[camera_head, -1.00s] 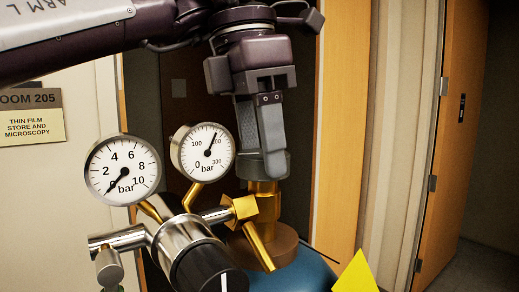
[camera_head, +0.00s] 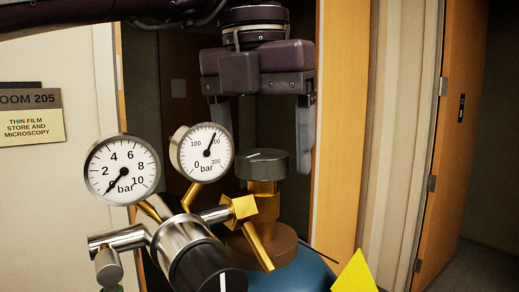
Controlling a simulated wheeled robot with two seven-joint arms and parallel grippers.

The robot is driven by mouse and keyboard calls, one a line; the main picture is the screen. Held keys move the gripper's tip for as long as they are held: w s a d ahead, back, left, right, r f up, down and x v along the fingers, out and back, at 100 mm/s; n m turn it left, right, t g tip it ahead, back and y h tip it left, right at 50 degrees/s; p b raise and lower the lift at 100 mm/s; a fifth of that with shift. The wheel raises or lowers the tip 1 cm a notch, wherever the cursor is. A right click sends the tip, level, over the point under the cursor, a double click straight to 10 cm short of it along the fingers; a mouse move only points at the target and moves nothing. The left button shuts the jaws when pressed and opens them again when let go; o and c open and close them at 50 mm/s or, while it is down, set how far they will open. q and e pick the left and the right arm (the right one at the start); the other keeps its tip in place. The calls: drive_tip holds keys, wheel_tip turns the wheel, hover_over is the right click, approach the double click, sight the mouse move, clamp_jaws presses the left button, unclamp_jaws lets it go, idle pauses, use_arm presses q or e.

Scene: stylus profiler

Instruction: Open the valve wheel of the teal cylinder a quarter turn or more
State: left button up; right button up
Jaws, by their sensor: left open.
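The teal cylinder (camera_head: 293,274) stands at the bottom middle, with only its shoulder showing below a brown collar. Its valve wheel (camera_head: 261,164) is a dark grey knob with a pale mark line on top, set on a brass valve stem (camera_head: 264,195). My left gripper (camera_head: 262,150) points down over the wheel from above. Its two fingers are spread wide, one left of the wheel and partly behind the gauge, the other to its right. Both look apart from the wheel, and the gripper is empty. My right gripper is not in view.
A chrome regulator (camera_head: 185,245) with a black knob is fixed to the brass valve. A low-pressure gauge (camera_head: 122,170) and a high-pressure gauge (camera_head: 203,152) stand left of the wheel. A yellow pointed thing (camera_head: 355,275) is at the lower right. A wooden door (camera_head: 455,140) is behind.

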use_arm(q)
wheel_tip(320, 180, up, 7)
drive_tip(key=p, duration=0.4)
drive_tip(key=shift+r, duration=0.6)
wheel_tip(320, 180, up, 6)
drive_tip(key=p, duration=0.3)
hover_over(262, 154)
drive_tip(key=shift+s+a+r, duration=0.3)
drive_tip(key=shift+s, duration=0.2)
drive_tip(key=shift+w, duration=0.15)
